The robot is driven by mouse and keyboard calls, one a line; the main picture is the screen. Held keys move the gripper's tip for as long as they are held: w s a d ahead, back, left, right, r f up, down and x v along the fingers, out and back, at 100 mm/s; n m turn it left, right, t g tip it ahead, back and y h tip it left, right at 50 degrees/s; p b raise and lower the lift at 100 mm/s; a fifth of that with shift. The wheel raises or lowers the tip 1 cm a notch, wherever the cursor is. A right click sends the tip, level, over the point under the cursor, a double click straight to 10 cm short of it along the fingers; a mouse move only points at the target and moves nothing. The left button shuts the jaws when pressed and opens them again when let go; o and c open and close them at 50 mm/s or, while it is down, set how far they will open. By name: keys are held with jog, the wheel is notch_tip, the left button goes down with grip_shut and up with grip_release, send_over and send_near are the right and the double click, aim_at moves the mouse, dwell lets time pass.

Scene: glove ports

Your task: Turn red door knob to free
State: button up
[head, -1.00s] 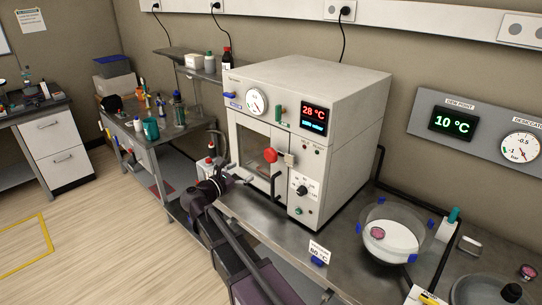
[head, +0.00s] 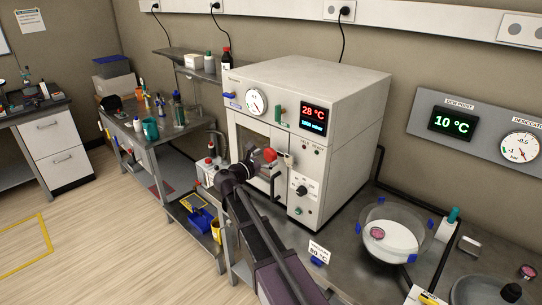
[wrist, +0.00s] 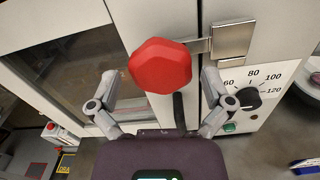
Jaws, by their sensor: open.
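The red door knob (head: 270,155) is on the front of the white oven (head: 335,97), at the right edge of its glass door. In the wrist view the knob (wrist: 160,66) is a large red faceted piece, next to a metal latch plate (wrist: 233,41). My gripper (head: 262,160) is at the knob in the head view. In the wrist view my gripper (wrist: 160,85) is open, with one finger on each side of the knob. I see gaps between the fingers and the knob, and no clear contact.
A black door handle (head: 273,185) is below the knob. A control dial (wrist: 248,97) is right of my right finger. A glass bowl (head: 390,234) stands on the bench at the right.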

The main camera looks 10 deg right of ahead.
jog(key=shift+x, duration=0.9)
jog(key=shift+c, duration=0.2)
jog(key=c, duration=1)
jog(key=shift+d, duration=0.15)
jog(key=shift+c, duration=0.4)
